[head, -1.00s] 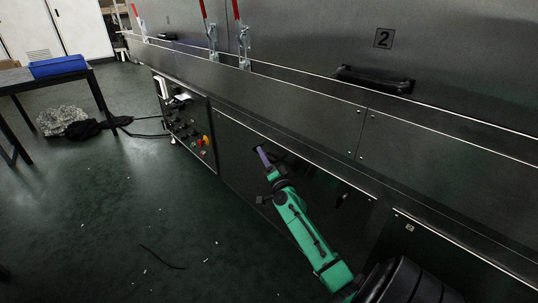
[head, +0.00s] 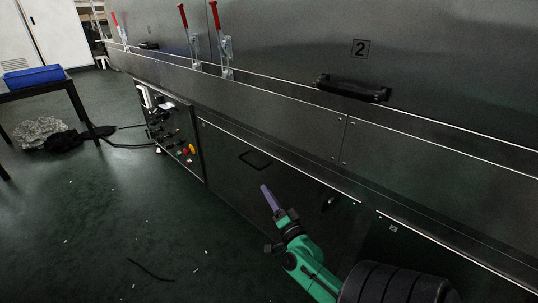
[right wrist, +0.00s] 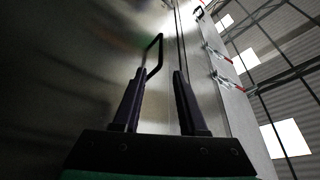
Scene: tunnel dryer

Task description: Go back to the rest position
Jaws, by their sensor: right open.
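My right gripper (head: 269,198) shows in the head view at the end of my green arm, in front of the dark lower panels of the dryer. In the right wrist view its two fingers (right wrist: 158,92) are apart with nothing between them. A thin black loop handle (head: 255,159) on a lower panel is just beyond the fingertips in the head view, with a visible gap. The handle (right wrist: 154,56) also shows past the fingers in the right wrist view. My left gripper is in neither view.
The dryer wall (head: 280,115) runs along the right, with a black bar handle (head: 352,88), red-handled clamps (head: 214,15) and a control panel (head: 172,127). A table with a blue bin (head: 36,77) stands at left. The green floor (head: 110,220) is largely clear, with small debris.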

